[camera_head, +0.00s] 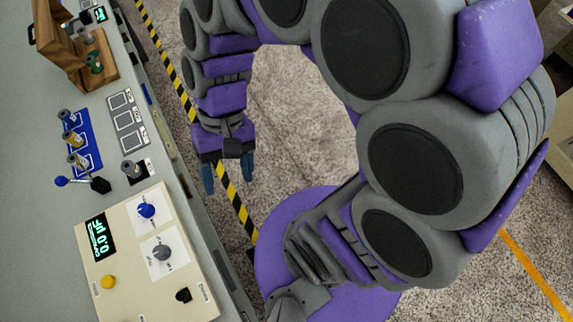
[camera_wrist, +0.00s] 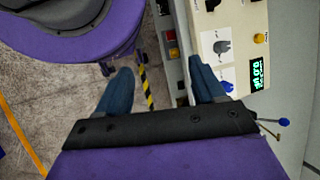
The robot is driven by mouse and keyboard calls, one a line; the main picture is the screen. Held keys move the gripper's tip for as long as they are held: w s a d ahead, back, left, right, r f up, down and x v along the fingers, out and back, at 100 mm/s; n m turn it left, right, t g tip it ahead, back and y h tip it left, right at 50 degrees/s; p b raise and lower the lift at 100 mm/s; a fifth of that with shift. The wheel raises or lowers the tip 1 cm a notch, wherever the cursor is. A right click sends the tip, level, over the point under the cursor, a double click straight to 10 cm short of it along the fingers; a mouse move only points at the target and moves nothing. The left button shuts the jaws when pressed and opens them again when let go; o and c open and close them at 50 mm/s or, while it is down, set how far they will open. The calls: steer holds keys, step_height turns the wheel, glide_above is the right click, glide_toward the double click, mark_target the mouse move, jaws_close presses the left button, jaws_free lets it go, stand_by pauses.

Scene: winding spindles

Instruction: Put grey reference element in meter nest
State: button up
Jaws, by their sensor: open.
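My gripper (camera_head: 228,176) is open and empty, hanging beside the bench edge over the striped floor line. In the wrist view its two blue fingers (camera_wrist: 160,78) are spread apart with nothing between them. A small grey cylindrical element (camera_head: 131,168) stands on a little black-and-white plate on the bench, left of my gripper and apart from it. It looks like the grey reference element, but I cannot read the label. The cream meter box (camera_head: 120,285) has a lit green display (camera_head: 100,238), and also shows in the wrist view (camera_wrist: 232,52). I cannot clearly make out its nest.
A blue mat (camera_head: 88,151) holds several small spindles. Beside it is a panel of white squares (camera_head: 126,118). A blue-ended lever (camera_head: 61,181) stands near the meter box. A wooden stand (camera_head: 75,70) with a green part is at the back.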

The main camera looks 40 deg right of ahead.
steer(key=s+d+t+h, duration=0.2)
steer(key=s+d, duration=0.4)
steer(key=d, duration=0.3)
steer(key=shift+d+r+n+t+h, duration=0.2)
steer(key=shift+n+t+h, duration=0.2)
steer(key=shift+h, duration=0.4)
steer(key=shift+a, duration=0.1)
